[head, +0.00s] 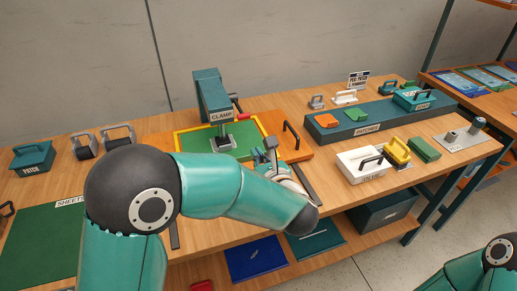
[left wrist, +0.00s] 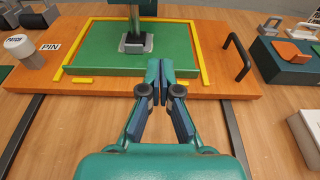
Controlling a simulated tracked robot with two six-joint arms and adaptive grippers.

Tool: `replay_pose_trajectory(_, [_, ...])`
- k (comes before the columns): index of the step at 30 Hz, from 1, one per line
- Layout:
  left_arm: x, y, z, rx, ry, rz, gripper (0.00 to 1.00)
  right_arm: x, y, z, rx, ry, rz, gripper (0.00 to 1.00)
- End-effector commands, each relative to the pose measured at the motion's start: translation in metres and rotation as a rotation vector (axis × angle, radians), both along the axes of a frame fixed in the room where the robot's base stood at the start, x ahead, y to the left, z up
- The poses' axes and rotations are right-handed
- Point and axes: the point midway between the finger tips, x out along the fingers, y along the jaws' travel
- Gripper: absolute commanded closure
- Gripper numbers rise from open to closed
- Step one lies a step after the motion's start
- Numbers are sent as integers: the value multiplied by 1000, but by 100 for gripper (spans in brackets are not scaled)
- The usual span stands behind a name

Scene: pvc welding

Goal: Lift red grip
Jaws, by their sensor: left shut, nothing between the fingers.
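The red grip (head: 243,117) sticks out on the right side of the teal clamp (head: 212,98) in the head view. It is out of frame in the left wrist view, where only the clamp's lower post and its grey foot (left wrist: 136,43) show. The foot stands on a green sheet (left wrist: 100,52) framed by yellow strips on an orange board (left wrist: 40,80). My left gripper (left wrist: 159,70) is shut and empty over the board's front edge, in front of the clamp and apart from the red grip. It also shows in the head view (head: 270,150), partly behind my own arm. My right gripper is out of view.
A black handle (head: 291,135) stands on the board's right side. A teal patches rack (head: 370,127) and a white box (head: 362,165) sit to the right. A dark green sheet (head: 40,245) lies at the left. Dark rails (left wrist: 236,135) run along the table. Bare wood lies in front of the board.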

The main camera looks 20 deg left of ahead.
Motion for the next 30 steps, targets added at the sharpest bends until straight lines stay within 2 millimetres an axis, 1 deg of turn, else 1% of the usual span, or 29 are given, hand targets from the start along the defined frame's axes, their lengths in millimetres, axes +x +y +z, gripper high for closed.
replay_pose_trajectory(1, [6, 6, -1, 0, 1, 4, 100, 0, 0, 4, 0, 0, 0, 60])
replay_pose_trajectory(12, [66, 47, -18, 0, 2, 5, 100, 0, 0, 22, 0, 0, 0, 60])
replay_pose_trajectory(15, [72, 50, 2, -1, -3, 2, 100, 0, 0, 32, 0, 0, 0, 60])
replay_pose_trajectory(18, [76, 53, 11, -1, 0, 1, 100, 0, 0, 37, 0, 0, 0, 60])
replay_pose_trajectory(22, [79, 55, 16, 0, 0, 2, 100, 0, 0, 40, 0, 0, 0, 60])
replay_pose_trajectory(30, [80, 56, 17, 0, 0, 2, 100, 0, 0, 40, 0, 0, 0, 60])
